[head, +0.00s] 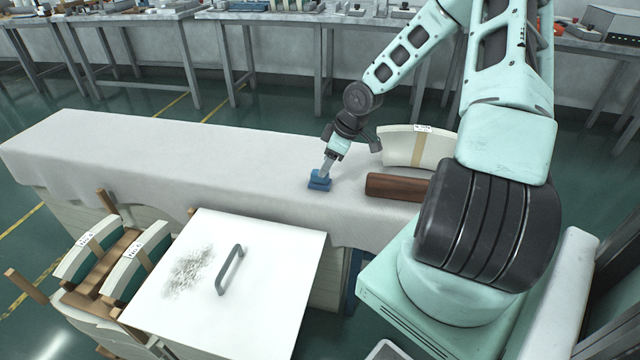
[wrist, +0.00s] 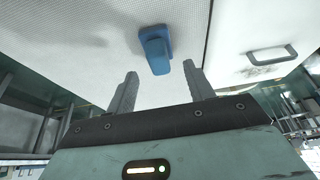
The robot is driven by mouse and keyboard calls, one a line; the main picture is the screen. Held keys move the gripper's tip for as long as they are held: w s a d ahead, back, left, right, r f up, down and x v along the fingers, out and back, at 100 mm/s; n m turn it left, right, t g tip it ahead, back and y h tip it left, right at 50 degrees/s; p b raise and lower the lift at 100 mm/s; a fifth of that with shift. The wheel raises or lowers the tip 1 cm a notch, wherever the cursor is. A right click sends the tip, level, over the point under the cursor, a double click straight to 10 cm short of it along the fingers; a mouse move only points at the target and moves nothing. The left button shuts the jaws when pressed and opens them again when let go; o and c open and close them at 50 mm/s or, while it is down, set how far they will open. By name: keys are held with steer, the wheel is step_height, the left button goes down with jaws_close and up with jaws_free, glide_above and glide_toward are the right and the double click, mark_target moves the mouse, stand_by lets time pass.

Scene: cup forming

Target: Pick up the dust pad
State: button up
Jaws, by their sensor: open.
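The dust pad, a small blue block with a raised grip part, lies on the white cloth-covered table in the head view (head: 319,182). It also shows in the wrist view (wrist: 157,50), on the pale cloth beyond my fingertips. My gripper (head: 326,168) points down right at the pad in the head view. In the wrist view my gripper (wrist: 160,68) is open, with its two grey fingers apart and nothing between them. The pad lines up with the gap between the fingers. Whether a finger touches the pad, I cannot tell.
A white lid (head: 270,285) with a grey handle (head: 230,269) and a dark smudge (head: 188,270) stands in front. The cloth (head: 180,155) left of the pad is clear.

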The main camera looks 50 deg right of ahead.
steer(key=b+x, duration=0.2)
steer(key=x, duration=0.3)
steer(key=shift+w, duration=0.25)
steer(key=shift+c, duration=0.3)
steer(key=c, duration=1)
step_height(320, 180, up, 10)
steer(key=p, duration=0.3)
steer(key=shift+p, duration=0.35)
steer(key=shift+o, duration=0.5)
